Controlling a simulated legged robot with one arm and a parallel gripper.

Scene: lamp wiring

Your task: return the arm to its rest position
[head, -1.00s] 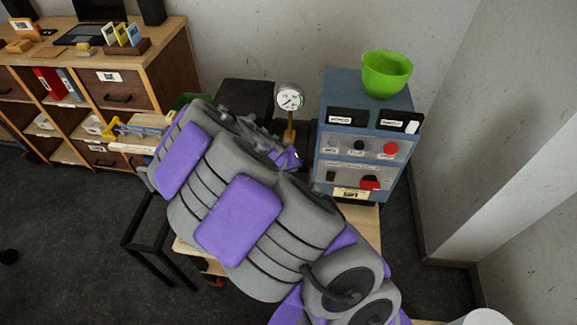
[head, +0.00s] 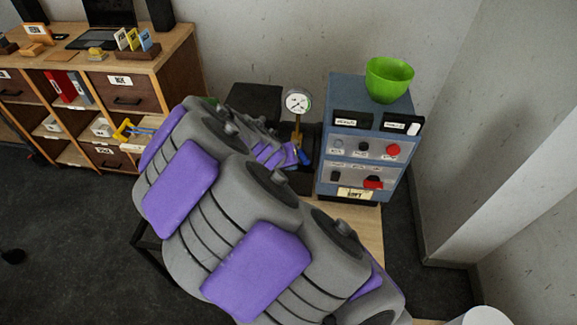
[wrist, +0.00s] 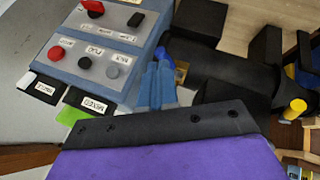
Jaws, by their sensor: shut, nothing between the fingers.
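My gripper (head: 303,157) is at the far end of my grey and purple arm in the head view, left of the blue control box (head: 328,175) and near the foot of the round dial gauge (head: 298,102). In the wrist view my gripper (wrist: 160,62) shows its blue fingers side by side, shut and empty, beside the control box (wrist: 85,50). My arm hides much of the bench below it.
A green bowl (head: 388,80) stands on top of the control box, which has red and black knobs. A black block (head: 255,104) stands behind my arm. A wooden shelf unit (head: 182,68) is at the left. A wall is close on the right.

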